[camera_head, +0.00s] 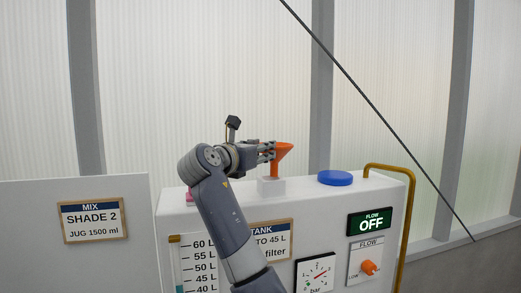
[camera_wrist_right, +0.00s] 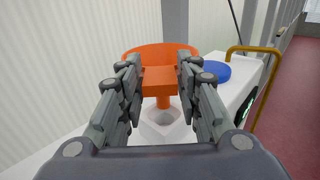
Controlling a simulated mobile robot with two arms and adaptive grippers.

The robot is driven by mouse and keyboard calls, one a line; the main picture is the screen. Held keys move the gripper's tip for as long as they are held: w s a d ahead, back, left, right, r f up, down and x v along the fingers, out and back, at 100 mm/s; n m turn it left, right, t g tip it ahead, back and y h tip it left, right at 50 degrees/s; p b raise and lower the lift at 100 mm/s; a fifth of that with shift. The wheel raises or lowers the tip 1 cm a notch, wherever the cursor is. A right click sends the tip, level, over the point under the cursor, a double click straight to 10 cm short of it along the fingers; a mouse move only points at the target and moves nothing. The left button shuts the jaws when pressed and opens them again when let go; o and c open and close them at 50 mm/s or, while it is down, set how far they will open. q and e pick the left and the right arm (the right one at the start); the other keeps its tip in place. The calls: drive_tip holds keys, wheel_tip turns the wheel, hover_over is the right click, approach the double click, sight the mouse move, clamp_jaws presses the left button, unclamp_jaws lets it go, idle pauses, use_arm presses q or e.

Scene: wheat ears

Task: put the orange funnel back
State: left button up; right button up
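The orange funnel (camera_head: 283,153) is upright above a white block (camera_head: 271,186) on top of the white tank cabinet. In the right wrist view, the funnel (camera_wrist_right: 160,52) has a square tab facing me, and its spout points down at the hole in the white block (camera_wrist_right: 160,131). How deep the spout sits cannot be told. My right gripper (camera_head: 268,151) reaches the funnel from the left. In the wrist view, its fingers (camera_wrist_right: 159,78) are closed on both sides of the tab. My left gripper is not in view.
A blue cap (camera_head: 335,178) lies on the cabinet top, right of the funnel. A yellow rail (camera_head: 408,205) bounds the cabinet's right end. A pink item (camera_head: 190,197) sits behind my arm.

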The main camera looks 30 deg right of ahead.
drive_tip(key=shift+o, duration=0.2)
drive_tip(key=shift+a, duration=0.1)
drive_tip(key=shift+r, duration=0.1)
drive_tip(key=shift+r, duration=0.75)
drive_tip(key=b+v, duration=0.6)
drive_tip(key=v, duration=0.6)
drive_tip(key=shift+f, duration=0.25)
drive_tip(key=shift+f, duration=0.1)
